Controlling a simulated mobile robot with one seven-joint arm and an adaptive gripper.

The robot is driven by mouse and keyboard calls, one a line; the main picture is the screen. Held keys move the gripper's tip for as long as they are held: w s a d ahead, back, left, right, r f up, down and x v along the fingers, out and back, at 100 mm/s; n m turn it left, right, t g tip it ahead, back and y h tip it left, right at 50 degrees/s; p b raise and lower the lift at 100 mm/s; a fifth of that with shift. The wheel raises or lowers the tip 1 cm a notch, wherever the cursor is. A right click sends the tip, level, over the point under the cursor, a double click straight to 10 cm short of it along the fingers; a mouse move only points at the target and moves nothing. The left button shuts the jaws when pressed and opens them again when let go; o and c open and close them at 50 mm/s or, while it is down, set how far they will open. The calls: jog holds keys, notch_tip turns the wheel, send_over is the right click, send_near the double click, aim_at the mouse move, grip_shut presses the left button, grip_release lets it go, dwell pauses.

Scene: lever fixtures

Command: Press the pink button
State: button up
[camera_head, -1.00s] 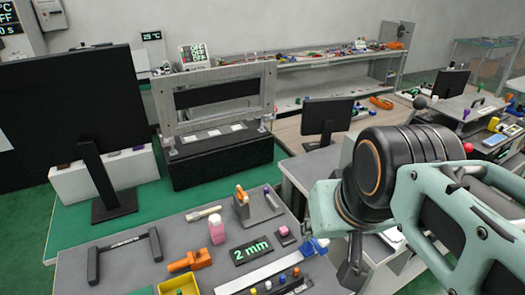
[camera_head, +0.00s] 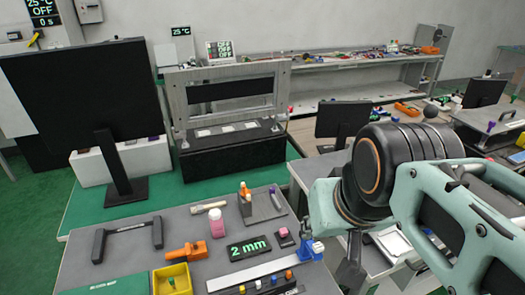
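A small dark block with a pink top (camera_head: 284,235), which looks like the pink button, sits on the grey table (camera_head: 130,262) in the lower middle of the head view. It is right of the pink bottle (camera_head: 217,224) and the black "2 mm" display (camera_head: 248,247). My arm comes in from the right. My gripper (camera_head: 350,268) points downward at the table's right side, to the right of the button and apart from it in the picture. Only a dark finger part shows, partly hidden by my arm, so its opening cannot be judged.
A blue-ended slide rail (camera_head: 255,271) lies in front of the button. An orange-and-silver lever fixture (camera_head: 260,205) stands behind it. A yellow bin (camera_head: 172,279), orange clamp (camera_head: 187,252) and black handle (camera_head: 127,238) are to the left. A monitor (camera_head: 343,121) stands farther back.

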grip_shut()
dwell(1.1)
